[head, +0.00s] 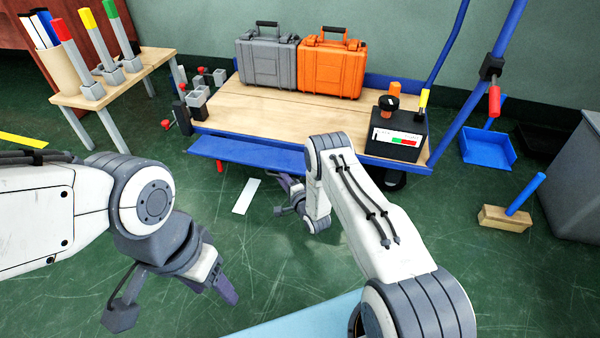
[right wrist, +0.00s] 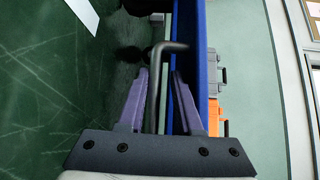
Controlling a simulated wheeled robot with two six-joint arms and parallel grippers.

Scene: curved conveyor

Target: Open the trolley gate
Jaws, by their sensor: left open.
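The trolley (head: 265,115) has a wooden deck and a blue frame. A long blue panel (head: 250,152), seemingly the gate, runs along its near side; it also shows edge-on in the right wrist view (right wrist: 208,60). My right gripper (head: 287,190) is low by this panel, partly hidden by my right arm. In the right wrist view its purple fingers (right wrist: 161,80) are apart, with a grey bent rod (right wrist: 155,75) between them. I cannot tell whether they touch it. My left gripper (head: 172,300) is open and empty above the floor, away from the trolley.
Grey (head: 266,58) and orange (head: 330,65) cases stand on the deck's far side. A black control box (head: 398,135) sits at its right end. A small wooden table (head: 110,80) is at left. A wooden block with a blue handle (head: 505,217) lies on the floor at right.

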